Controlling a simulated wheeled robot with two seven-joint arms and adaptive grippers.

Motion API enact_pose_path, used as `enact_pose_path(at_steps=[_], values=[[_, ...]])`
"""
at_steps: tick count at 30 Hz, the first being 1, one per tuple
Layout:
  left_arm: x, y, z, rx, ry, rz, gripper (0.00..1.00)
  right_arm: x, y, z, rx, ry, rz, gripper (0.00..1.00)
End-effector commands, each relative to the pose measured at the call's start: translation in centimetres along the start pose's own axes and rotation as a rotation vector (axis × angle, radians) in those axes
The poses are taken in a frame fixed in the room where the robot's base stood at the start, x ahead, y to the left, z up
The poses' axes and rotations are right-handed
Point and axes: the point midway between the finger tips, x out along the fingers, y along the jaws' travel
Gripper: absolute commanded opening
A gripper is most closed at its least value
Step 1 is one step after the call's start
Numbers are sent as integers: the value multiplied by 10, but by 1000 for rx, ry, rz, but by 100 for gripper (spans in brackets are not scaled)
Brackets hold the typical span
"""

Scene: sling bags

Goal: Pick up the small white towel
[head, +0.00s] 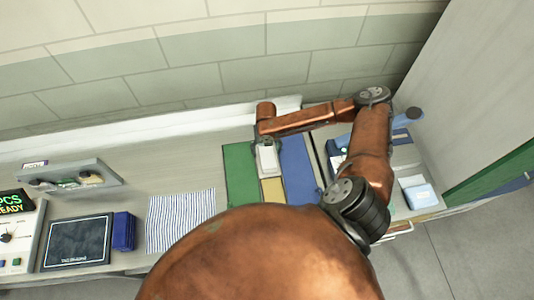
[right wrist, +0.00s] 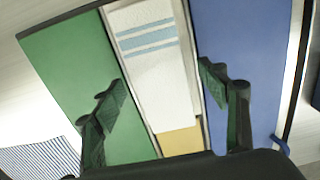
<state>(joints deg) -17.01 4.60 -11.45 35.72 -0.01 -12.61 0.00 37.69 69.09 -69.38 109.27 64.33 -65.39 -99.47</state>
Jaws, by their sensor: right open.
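The small white towel (right wrist: 150,62) with blue stripes lies lengthwise on a narrow yellow strip (right wrist: 180,143) between a green panel and a blue panel. In the head view the towel (head: 267,158) shows as a small white patch just below my right gripper (head: 266,139). In the right wrist view my right gripper (right wrist: 163,90) is open, with one dark finger over the green panel and one over the blue panel. The towel is between and beyond the fingers, and I see no contact. My left gripper is not in view.
The green panel (head: 239,170) and blue panel (head: 298,168) flank the towel. A striped cloth (head: 180,220) lies to the left, beside a dark blue block (head: 123,231) and a black pad (head: 76,242). A grey tray (head: 78,178) stands behind. A tall grey panel (head: 470,90) rises at right.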

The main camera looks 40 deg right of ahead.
Motion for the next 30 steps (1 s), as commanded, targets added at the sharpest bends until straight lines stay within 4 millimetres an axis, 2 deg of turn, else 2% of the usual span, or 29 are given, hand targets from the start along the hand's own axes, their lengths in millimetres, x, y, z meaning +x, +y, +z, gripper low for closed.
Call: enact_pose_path(at_steps=[8,27,30], values=[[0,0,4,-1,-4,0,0,5,-1,0,1,0,-1,67],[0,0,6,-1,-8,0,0,5,-1,0,1,0,-1,24],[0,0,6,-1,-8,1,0,4,0,0,1,0,0,20]])
